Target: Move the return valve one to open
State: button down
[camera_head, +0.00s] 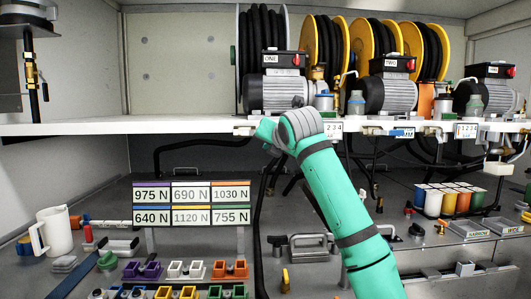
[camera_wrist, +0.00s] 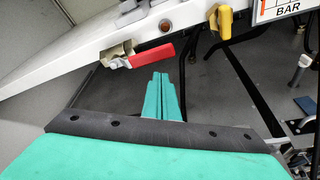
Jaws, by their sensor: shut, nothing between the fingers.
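In the wrist view, a valve with a red lever (camera_wrist: 152,55) sits on the underside of the white rail, its lever pointing right, roughly along the rail. A yellow-handled valve (camera_wrist: 225,22) is farther right on the rail, its handle pointing down. No label I can read says which one is return valve one. My gripper (camera_wrist: 161,76) is shut and empty, its teal fingers just below the red lever with a small gap apparent. In the head view my arm reaches the shelf edge below the unit marked ONE (camera_head: 280,60), and the fingertips cannot be made out.
The white shelf (camera_head: 60,129) carries several motors and hose reels. A white gauge label (camera_wrist: 280,9) marked BAR is at the wrist view's upper right. Dark hoses (camera_head: 262,200) hang below the shelf. A sign of N values (camera_head: 191,204) and several coloured blocks stand on the lower bench.

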jog(key=s+d, duration=0.1)
jog(key=s, duration=0.8)
jog(key=shift+s+d+r, duration=0.2)
jog(key=shift+d+r, duration=0.2)
jog(key=shift+r, duration=0.05)
jog(key=shift+w, duration=0.1)
